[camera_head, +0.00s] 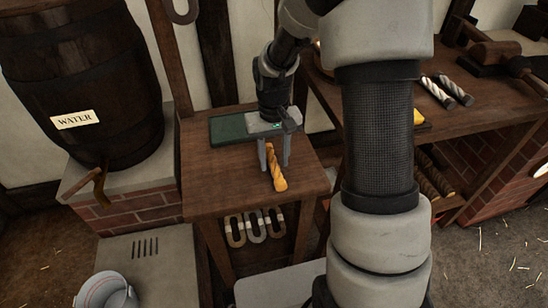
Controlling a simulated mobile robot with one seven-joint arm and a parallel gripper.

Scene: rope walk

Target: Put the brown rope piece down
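The brown rope piece (277,177) is a short, twisted, golden-brown length on the small wooden table (215,185), near its front right part. It seems to lie on the tabletop, slanting towards the front. My gripper (275,166) is right above it and points down. Its two fingers stand apart on either side of the rope's far part, with gaps showing between finger and rope. The gripper looks open. The rope's far end is partly hidden under the gripper.
A dark green mat (228,130) lies at the table's back. A water barrel (85,80) stands on a brick-sided base at left. A workbench at right holds grey-white rope pieces (438,92) and wooden tools. The table's left part is clear. A bucket (106,290) is at front left.

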